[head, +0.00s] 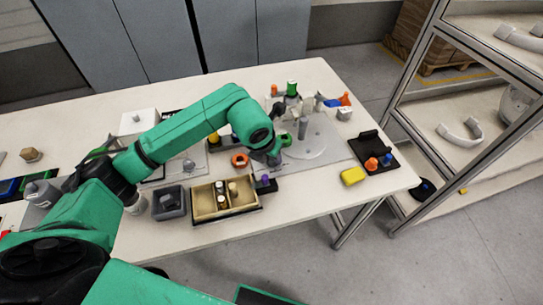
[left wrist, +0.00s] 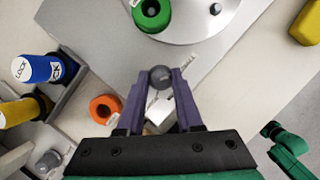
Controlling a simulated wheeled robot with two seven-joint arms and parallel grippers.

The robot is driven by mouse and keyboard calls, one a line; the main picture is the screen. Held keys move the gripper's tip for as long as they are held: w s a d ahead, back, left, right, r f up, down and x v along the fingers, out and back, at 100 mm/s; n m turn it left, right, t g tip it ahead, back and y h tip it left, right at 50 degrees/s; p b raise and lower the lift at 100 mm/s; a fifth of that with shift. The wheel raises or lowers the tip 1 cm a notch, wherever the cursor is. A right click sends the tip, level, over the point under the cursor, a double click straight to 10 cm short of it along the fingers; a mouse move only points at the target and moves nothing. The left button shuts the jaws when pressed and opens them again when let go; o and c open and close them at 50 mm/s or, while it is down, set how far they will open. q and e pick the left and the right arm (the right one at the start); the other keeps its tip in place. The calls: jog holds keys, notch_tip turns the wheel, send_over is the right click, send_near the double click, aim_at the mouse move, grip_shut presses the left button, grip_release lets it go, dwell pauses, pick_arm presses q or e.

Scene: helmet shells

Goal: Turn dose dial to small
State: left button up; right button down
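My left gripper (head: 272,160) reaches down over the right half of the table, at the near edge of a grey plate (head: 318,148). In the left wrist view, its two purple fingers (left wrist: 160,78) stand apart with a round grey knob (left wrist: 160,77) between their tips. The knob fills most of the gap, but I cannot tell whether the fingers touch it. A white piece with small dark markings (left wrist: 178,104) shows beside and below the knob, partly behind the right finger. Its markings are too small to read. In the head view the gripper hides the knob. My right gripper is out of view.
An orange ring (left wrist: 105,108) lies left of the fingers, and a green ring (left wrist: 152,12) lies beyond them.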

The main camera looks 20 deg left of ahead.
pick_arm(q)
jog(key=shift+o, duration=1.2)
jog(key=b+v, duration=0.1)
jog(key=v, duration=1.3)
jog(key=shift+r, duration=0.25)
jog(key=shift+s, duration=0.15)
